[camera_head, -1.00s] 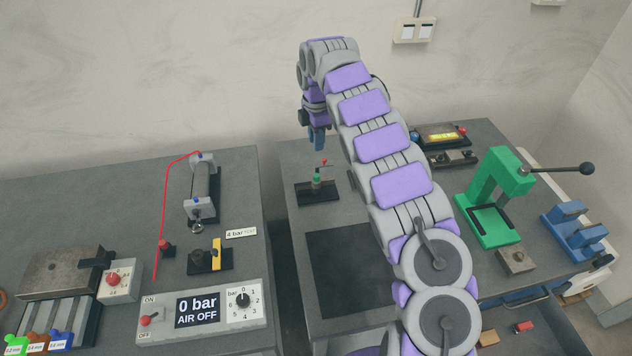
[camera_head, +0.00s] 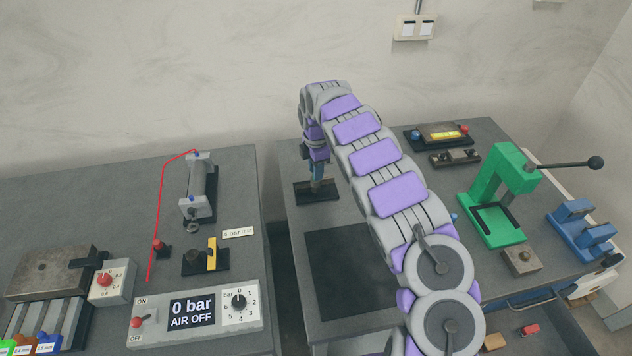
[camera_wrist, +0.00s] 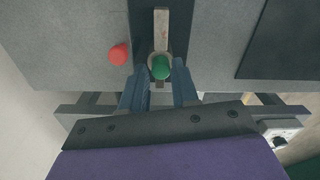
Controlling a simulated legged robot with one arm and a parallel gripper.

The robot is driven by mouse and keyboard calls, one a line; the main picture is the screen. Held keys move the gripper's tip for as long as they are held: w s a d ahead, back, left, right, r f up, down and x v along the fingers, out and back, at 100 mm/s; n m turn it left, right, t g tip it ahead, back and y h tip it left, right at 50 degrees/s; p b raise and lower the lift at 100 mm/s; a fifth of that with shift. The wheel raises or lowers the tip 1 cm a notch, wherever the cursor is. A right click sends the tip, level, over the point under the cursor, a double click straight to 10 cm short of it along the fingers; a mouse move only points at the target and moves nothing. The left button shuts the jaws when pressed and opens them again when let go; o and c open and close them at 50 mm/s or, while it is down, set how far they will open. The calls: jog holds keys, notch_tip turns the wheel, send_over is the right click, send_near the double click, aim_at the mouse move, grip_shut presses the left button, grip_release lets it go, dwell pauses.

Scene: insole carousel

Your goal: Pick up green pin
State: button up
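The green pin (camera_wrist: 161,69) shows in the wrist view as a round green top standing at a pale metal piece on a dark base (camera_wrist: 144,30). My gripper (camera_wrist: 160,78) is open, with one blue finger on each side of the pin and narrow gaps between. Whether a finger touches it cannot be told.
A red knob-like part (camera_wrist: 118,54) stands beside the base in the wrist view. A dark mat (camera_head: 345,270) lies in front of the base. A green press (camera_head: 494,205) and blue stand (camera_head: 578,232) are farther right. A gap separates the two tables.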

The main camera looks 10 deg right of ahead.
jog(key=shift+f, duration=0.35)
jog(key=shift+r, duration=0.1)
grip_shut()
notch_tip(320, 180, up, 7)
jog(key=p, duration=0.3)
jog(key=shift+a+r, duration=0.1)
jog(key=shift+r, duration=0.1)
jog(key=s+b, duration=0.8)
jog(key=s, duration=1)
jog(key=shift+f, duration=0.2)
dwell(0.5)
